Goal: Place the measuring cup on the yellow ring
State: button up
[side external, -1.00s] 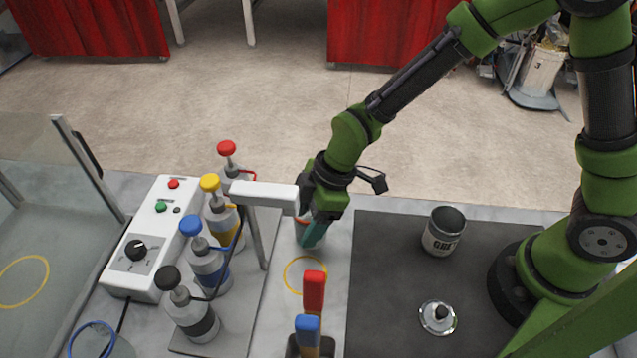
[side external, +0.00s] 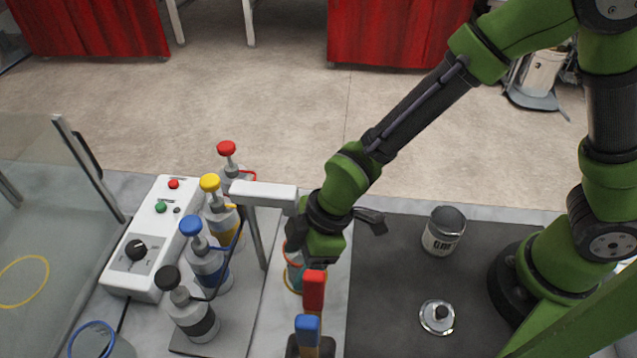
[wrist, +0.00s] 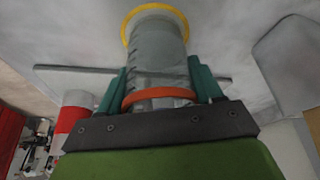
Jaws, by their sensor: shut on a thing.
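The measuring cup (wrist: 158,55) is a clear cylinder with an orange rim. In the wrist view it stands between the two teal fingers of my gripper (wrist: 158,78), which are shut on it near the rim. The yellow ring (wrist: 131,18) shows around the cup's far end, so the cup's base lines up with it. I cannot tell whether the base touches the table. In the side view the cup (side external: 291,256) is partly hidden by my gripper (side external: 303,268), and only the left edge of the yellow ring (side external: 287,283) shows below it.
A red handle (side external: 314,290) and a blue handle (side external: 307,328) stand upright close in front. A white-topped stand (side external: 264,195) and several pump bottles (side external: 208,265) are to the left. A grey jar (side external: 443,232) and a metal lid (side external: 437,317) sit on the dark mat (side external: 385,300).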

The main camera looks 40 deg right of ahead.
jog(key=shift+f, duration=0.15)
jog(key=o, duration=1.1)
jog(key=shift+d+r, duration=0.1)
jog(key=shift+r, duration=0.4)
jog(key=s+d, duration=0.1)
jog(key=d, duration=0.2)
jog(key=s+d, duration=0.2)
jog(key=d, duration=0.2)
jog(key=s+d, duration=0.1)
jog(key=d, duration=0.3)
jog(key=shift+s+d+r, duration=0.1)
jog(key=shift+s+r, duration=0.15)
jog(key=shift+s, duration=0.1)
jog(key=d+r+m+t, duration=0.2)
jog(key=d+r+m, duration=0.3)
jog(key=r+m, duration=0.1)
jog(key=d+r+m+t+h, duration=0.1)
jog(key=d+r+m, duration=0.4)
jog(key=r+m, duration=0.1)
jog(key=d+r+m+t+h, duration=0.1)
jog(key=d+r+m+t, duration=0.1)
jog(key=d+r+m, duration=0.3)
jog(key=shift+s+d+r+m+t, duration=0.1)
jog(key=shift+s+r+m+t, duration=0.1)
jog(key=shift+r, duration=0.65)
jog(key=shift+s+d+r+m+t, duration=0.1)
jog(key=shift+r+m, duration=0.1)
jog(key=shift+r, duration=0.65)
